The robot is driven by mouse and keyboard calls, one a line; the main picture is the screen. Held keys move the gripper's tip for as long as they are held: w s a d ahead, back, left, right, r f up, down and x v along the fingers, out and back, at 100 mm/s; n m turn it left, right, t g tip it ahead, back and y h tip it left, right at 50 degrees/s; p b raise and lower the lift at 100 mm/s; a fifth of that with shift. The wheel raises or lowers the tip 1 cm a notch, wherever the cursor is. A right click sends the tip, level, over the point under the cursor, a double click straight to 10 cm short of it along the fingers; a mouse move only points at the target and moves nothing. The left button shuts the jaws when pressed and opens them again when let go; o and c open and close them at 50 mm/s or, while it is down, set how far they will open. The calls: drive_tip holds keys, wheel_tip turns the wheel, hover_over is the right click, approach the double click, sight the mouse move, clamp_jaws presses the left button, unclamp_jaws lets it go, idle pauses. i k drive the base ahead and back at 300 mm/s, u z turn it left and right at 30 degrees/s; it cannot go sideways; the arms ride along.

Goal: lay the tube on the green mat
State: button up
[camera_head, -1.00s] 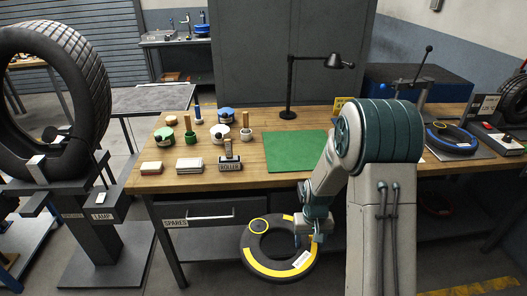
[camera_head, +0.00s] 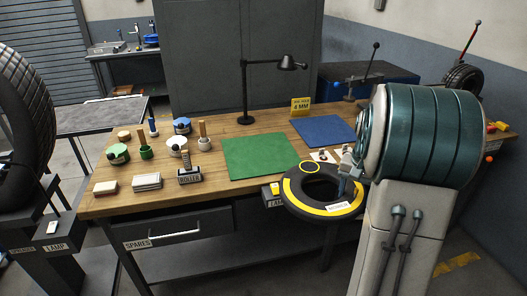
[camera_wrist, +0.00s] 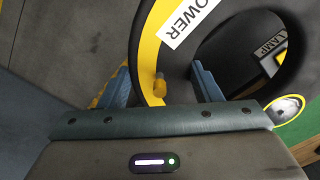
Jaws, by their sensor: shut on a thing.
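The tube (camera_head: 299,201) is a thick black ring with yellow bands, a white label and a round yellow-ringed spot. My gripper (camera_head: 348,184) is shut on its right side and holds it nearly flat in the air at the table's front edge. In the wrist view the tube's wall (camera_wrist: 176,66) passes between the blue fingers (camera_wrist: 160,70), with a small yellow stub by them. The green mat (camera_head: 258,157) lies bare on the table, behind and left of the tube. In the wrist view a corner of green (camera_wrist: 302,125) shows beyond the tube.
A blue mat (camera_head: 323,130) lies right of the green one, with a yellow sign (camera_head: 300,106) behind. A desk lamp (camera_head: 245,90) stands behind the green mat. The roller holder (camera_head: 190,175), pots and boxes stand to its left. A lamp-labelled box (camera_head: 275,198) sits at the table front.

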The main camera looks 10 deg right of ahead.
sight(261, 153)
drive_tip(key=i, duration=1.45)
drive_tip(key=u, duration=0.05)
